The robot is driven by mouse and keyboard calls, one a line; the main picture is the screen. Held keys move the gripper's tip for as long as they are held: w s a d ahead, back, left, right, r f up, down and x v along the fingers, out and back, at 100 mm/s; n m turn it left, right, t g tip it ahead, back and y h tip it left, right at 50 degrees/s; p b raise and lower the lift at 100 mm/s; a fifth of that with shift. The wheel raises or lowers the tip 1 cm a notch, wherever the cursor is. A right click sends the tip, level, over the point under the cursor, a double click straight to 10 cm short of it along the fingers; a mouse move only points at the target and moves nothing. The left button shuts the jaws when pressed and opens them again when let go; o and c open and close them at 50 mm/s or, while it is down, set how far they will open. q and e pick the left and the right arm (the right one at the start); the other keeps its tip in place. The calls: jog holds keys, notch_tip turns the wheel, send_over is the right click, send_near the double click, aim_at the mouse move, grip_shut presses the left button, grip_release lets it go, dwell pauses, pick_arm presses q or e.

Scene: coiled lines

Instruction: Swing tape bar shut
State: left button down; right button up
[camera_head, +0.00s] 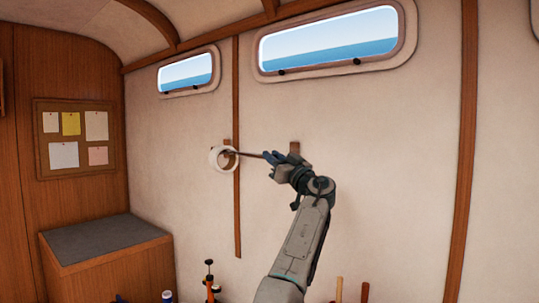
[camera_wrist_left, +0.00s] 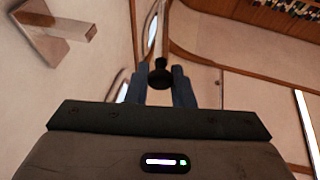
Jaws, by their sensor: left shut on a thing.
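The tape bar (camera_head: 248,154) is a thin dark rod on the back wall, reaching from a wooden mount on the left to my gripper. A white tape roll (camera_head: 213,161) hangs around its left part. My left gripper (camera_head: 268,158) is shut on the bar's free end. In the left wrist view, the dark knob (camera_wrist_left: 160,73) at the bar's end sits between my two blue-grey fingers. A wooden bracket (camera_head: 294,147) is fixed to the wall just right of the gripper; it also shows at the upper left of the left wrist view (camera_wrist_left: 62,30). My right gripper is not in view.
A wooden wall batten (camera_head: 237,215) runs down behind the bar. A grey-topped wooden cabinet (camera_head: 105,237) stands at the left, below a cork board (camera_head: 74,139). Several bottles and tool handles (camera_head: 338,290) show along the bottom edge. The wall right of my arm is bare.

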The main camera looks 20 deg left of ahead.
pick_arm(q)
jog(key=shift+w+d+n+g+y+p, duration=0.25)
jog(key=shift+w+d+g+p, duration=0.2)
jog(key=shift+w, duration=0.2)
jog(key=shift+w+d+n+g+y+p, duration=0.15)
jog(key=shift+w+d+n+g+p, duration=0.15)
jog(key=shift+w+g+p, duration=0.25)
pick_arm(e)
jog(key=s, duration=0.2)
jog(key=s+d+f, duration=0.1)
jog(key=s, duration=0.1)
pick_arm(q)
jog(key=shift+w, duration=0.1)
jog(key=c, duration=1.4)
grip_release()
jog(key=shift+a+f, duration=0.1)
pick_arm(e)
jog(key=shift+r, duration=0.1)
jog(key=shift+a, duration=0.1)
